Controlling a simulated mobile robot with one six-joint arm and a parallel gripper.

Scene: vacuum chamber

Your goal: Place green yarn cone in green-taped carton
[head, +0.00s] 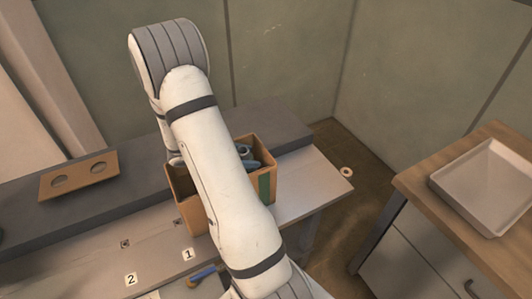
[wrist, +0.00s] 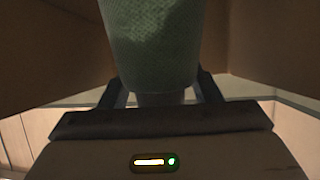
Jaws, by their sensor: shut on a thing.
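My gripper (wrist: 160,92) is shut on the green yarn cone (wrist: 152,42), which shows in the wrist view as a textured green body between the two fingers. The carton (head: 190,213) stands on the bench in the head view, with a green tape strip (head: 264,186) on its right side. My arm crosses in front of the carton and hides much of its opening and my gripper. Brown walls, seemingly the carton's, flank the cone in the wrist view (wrist: 275,45). Whether the cone touches the carton floor is hidden.
A blue-grey thing (head: 246,152) shows at the carton's opening; what it is is unclear. A brown holder with two holes (head: 79,177) sits on the dark ledge at left. A blue-handled tool (head: 202,273) lies near the front. A white tray (head: 488,185) rests on the right cabinet.

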